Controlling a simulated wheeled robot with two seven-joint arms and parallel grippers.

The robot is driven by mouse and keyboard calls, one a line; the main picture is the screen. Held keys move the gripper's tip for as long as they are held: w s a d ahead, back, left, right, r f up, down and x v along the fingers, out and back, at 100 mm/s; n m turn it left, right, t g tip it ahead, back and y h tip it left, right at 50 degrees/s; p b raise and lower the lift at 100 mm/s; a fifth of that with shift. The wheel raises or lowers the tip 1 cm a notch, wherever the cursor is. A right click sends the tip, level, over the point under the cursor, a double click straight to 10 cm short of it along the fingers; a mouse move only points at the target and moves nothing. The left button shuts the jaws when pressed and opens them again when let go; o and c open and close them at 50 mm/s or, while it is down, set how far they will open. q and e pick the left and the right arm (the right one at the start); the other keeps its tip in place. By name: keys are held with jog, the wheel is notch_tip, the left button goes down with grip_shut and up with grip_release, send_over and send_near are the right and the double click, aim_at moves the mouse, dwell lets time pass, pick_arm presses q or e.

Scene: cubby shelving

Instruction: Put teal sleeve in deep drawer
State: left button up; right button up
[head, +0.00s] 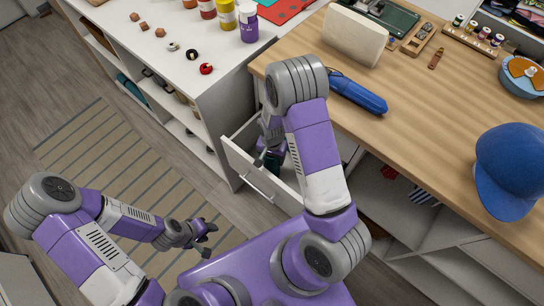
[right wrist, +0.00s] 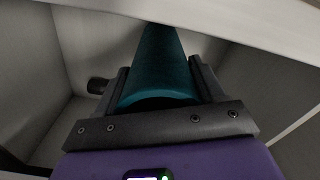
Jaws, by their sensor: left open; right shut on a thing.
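The teal sleeve (right wrist: 160,65) fills the middle of the right wrist view, between the two fingers of my right gripper (right wrist: 158,88), which is shut on it. The sleeve tapers away from the gripper, and its far end is cut off by a pale edge. In the head view my right gripper (head: 268,153) is down inside the open white drawer (head: 262,185) under the wooden counter. Only a dark teal bit shows there, so I cannot tell whether the sleeve touches the bottom. My left gripper (head: 203,237) is open and empty above the striped rug.
The wooden counter (head: 430,110) holds a blue case (head: 357,94), a cream block (head: 355,35) and a blue cap (head: 508,170). A white cabinet (head: 225,85) with jars and small items stands left of the drawer. Open cubbies lie to the right. The rug area (head: 110,150) is clear.

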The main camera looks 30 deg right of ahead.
jog(key=shift+f, duration=0.2)
jog(key=o, duration=1.3)
jog(key=shift+r, duration=0.15)
notch_tip(320, 180, up, 12)
jog(key=p, duration=0.4)
jog(key=shift+r, duration=0.1)
jog(key=shift+p, duration=0.35)
